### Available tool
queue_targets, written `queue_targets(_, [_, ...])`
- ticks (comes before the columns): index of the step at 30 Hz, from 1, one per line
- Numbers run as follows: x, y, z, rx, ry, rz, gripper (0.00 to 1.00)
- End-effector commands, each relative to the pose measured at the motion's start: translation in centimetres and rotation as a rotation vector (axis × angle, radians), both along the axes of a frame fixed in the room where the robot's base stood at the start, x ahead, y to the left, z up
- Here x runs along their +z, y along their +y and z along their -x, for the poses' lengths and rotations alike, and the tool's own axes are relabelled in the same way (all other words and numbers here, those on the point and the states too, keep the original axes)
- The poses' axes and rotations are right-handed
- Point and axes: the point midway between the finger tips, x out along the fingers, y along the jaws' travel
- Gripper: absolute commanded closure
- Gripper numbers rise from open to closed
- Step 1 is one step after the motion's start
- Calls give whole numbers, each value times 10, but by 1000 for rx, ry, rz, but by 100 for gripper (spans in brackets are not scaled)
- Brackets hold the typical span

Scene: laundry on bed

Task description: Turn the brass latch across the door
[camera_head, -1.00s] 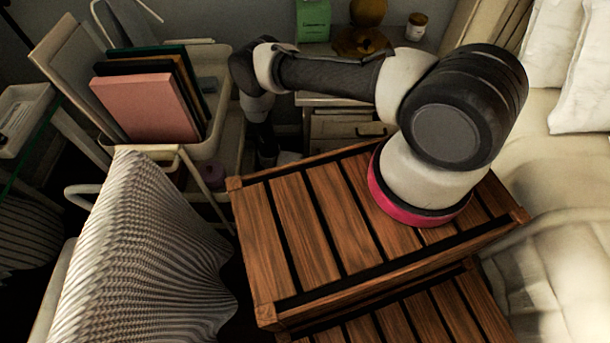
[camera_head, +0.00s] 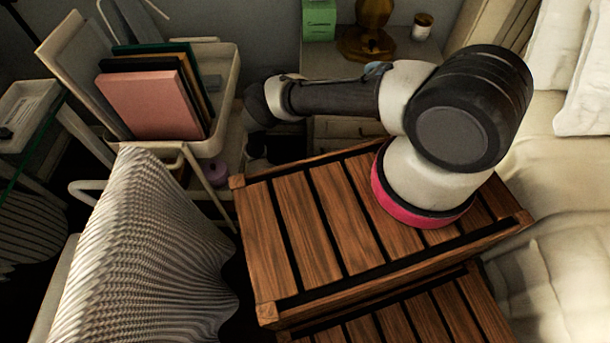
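No brass latch can be made out in this view. A pale bedside cabinet (camera_head: 335,128) stands behind my arm, and its front is mostly covered by the arm and the wooden crate. Whether that front is the door with the latch cannot be told. My arm reaches left across the cabinet, and its dark wrist ends beside the cabinet's left edge. My gripper's fingers cannot be made out there; they are hidden behind the wrist or lost in the dark.
A slatted wooden crate (camera_head: 305,222) lies under my arm. A white cart (camera_head: 218,140) with upright books (camera_head: 150,105) stands left, beside a draped striped cloth (camera_head: 140,250). A green box (camera_head: 318,20), brass lamp (camera_head: 368,35) and jar (camera_head: 422,27) sit on the cabinet. The bed (camera_head: 560,215) is right.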

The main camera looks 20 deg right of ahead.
Motion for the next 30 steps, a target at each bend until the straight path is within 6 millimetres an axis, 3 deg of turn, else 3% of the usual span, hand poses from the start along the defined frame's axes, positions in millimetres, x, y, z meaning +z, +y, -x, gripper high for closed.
queue_targets(14, [-2,1,2,0,7,11,100])
queue_targets(15, [-2,1,2,0,7,11,80])
queue_targets(18, [-2,1,2,0,7,12,62])
queue_targets(30, [5,1,0,0,5,13,60])
